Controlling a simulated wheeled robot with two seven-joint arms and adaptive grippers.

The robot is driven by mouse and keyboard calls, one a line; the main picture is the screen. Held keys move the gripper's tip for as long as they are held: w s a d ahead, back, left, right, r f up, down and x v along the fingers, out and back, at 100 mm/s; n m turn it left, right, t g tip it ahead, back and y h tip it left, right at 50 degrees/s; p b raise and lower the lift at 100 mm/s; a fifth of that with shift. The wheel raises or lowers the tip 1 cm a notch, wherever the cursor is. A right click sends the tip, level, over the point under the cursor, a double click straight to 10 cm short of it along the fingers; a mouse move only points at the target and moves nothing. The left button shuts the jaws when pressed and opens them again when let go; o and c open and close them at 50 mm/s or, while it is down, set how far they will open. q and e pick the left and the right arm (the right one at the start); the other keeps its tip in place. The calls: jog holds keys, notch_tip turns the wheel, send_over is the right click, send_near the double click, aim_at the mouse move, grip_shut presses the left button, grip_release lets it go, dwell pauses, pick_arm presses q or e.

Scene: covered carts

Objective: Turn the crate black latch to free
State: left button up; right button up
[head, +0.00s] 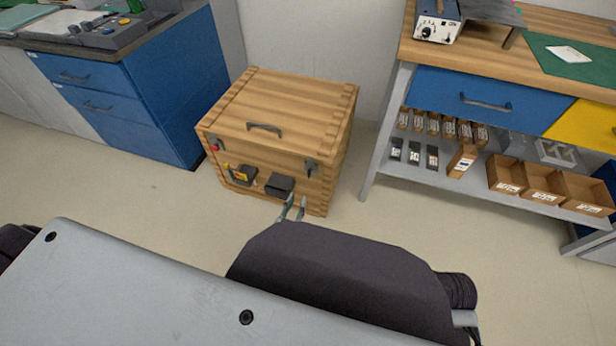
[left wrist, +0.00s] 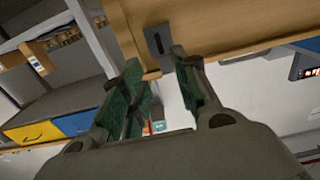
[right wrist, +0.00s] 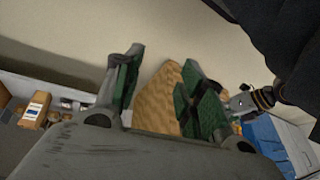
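The wooden crate (head: 280,98) stands on the floor with its lid down. A dark latch (head: 311,168) is at the right of its front, near the lid seam. A second latch, with a red part (head: 213,147), is at the front left. In the left wrist view a dark slotted plate (left wrist: 159,40) on the wood lies just beyond the open fingertips (left wrist: 158,58), apparently untouched. My right gripper (right wrist: 163,58) is open, with wood (right wrist: 158,98) showing between its fingers.
A blue cabinet (head: 170,90) stands left. A workbench (head: 400,85) with a lower shelf of boxes stands right. Floor beside the crate is clear.

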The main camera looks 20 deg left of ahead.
pick_arm(q)
jog(key=b, duration=0.3)
send_near(309, 175)
jog(key=w, duration=0.5)
jog(key=shift+w+f+b, duration=0.15)
jog(key=shift+w+b, duration=0.45)
jog(key=shift+w, duration=1.65)
pick_arm(e)
notch_tip(309, 175, down, 10)
jog(key=a+t+y, duration=0.1)
jog(key=a, duration=0.1)
jog(key=shift+w+a+r+m+t, duration=0.2)
jog(key=shift+w+m+t, duration=0.1)
jog(key=shift+w+m, duration=0.1)
pick_arm(q)
jog(key=shift+c, duration=0.4)
pick_arm(e)
jog(key=shift+r, duration=0.1)
pick_arm(q)
grip_shut()
